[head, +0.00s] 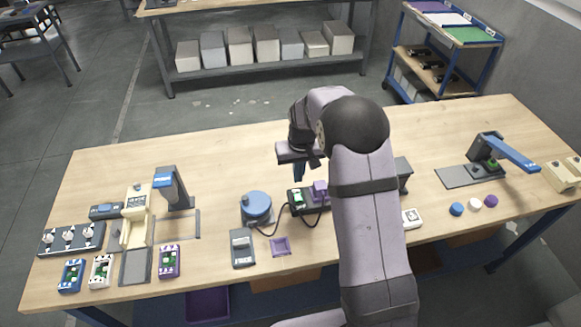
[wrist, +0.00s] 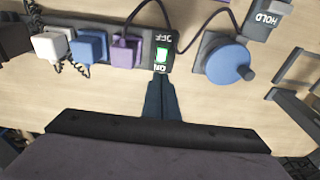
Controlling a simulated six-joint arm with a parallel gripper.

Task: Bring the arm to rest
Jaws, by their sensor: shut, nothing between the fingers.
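My gripper (head: 298,172) is shut and empty. It hangs above the middle of the wooden table (head: 240,151), pointing down, with my arm reaching over from the front. In the wrist view the closed fingertips (wrist: 160,84) lie just below a dark strip with a green-lit switch (wrist: 161,57). I cannot tell how high they are above the table. My arm hides part of the table to the right of the strip.
A blue round knob unit (head: 257,206) stands left of the strip, with a cable beside it. White, blue and purple plugs (wrist: 126,53) sit on the strip. A press with a blue lever (head: 512,152) stands at right. Several devices stand at left. The table's back middle is clear.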

